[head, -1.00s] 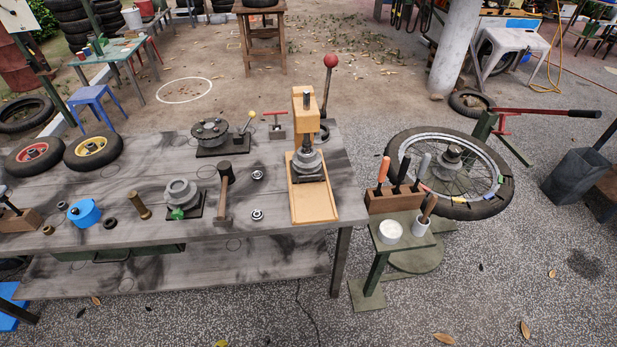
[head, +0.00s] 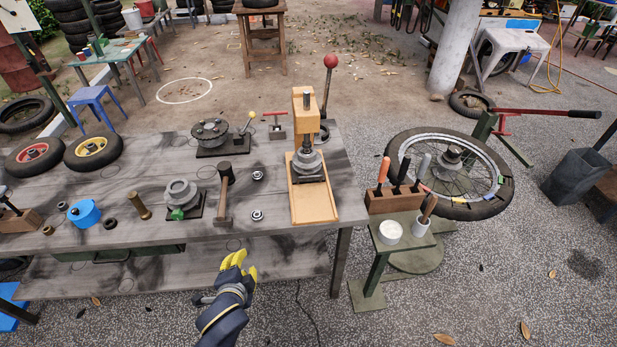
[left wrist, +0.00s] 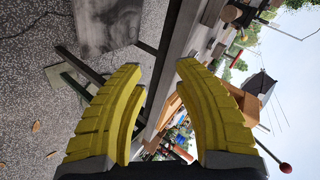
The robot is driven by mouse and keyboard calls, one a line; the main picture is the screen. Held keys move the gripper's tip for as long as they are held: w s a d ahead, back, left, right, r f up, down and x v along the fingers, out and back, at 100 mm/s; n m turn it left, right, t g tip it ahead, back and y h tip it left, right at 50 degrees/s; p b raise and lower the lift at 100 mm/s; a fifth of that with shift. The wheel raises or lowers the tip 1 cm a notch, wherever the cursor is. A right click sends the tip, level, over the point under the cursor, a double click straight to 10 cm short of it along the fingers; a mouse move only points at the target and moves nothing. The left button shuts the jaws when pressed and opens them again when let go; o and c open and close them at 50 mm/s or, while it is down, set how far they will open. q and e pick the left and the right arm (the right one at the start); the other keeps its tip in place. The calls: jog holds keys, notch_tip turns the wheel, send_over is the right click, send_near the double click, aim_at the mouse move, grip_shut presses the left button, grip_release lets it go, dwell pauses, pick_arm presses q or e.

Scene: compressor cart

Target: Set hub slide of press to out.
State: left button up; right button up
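The press (head: 304,130) stands at the right end of the grey workbench, with a tan upright head, a dark ram and a red-knobbed lever (head: 329,80). Its tan slide board (head: 315,205) reaches toward the bench's front edge. A grey hub (head: 307,163) sits on a dark plate under the ram, at the back part of the board. My left gripper (head: 243,265), with yellow fingers, is in front of the bench, left of and below the press, touching nothing. In the left wrist view my left gripper (left wrist: 158,66) is open and empty. My right gripper is not in view.
A hammer (head: 224,192), a grey hub with green base part (head: 180,196) and small bearings lie left of the press. A tool stand (head: 392,206) with a wooden block of handled tools is close on the right. The space before the bench is clear.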

aim_at(310, 177)
pick_arm(q)
jog(key=w+d+r+m+t+h, duration=0.45)
jog(key=w+d+r+m, duration=0.3)
jog(key=w+d, duration=0.65)
jog(key=x, duration=1.6)
jog(key=shift+w+d+r, duration=0.1)
jog(key=shift+w+r, duration=0.05)
jog(key=shift+w, duration=0.1)
jog(key=shift+c, duration=0.3)
grip_shut()
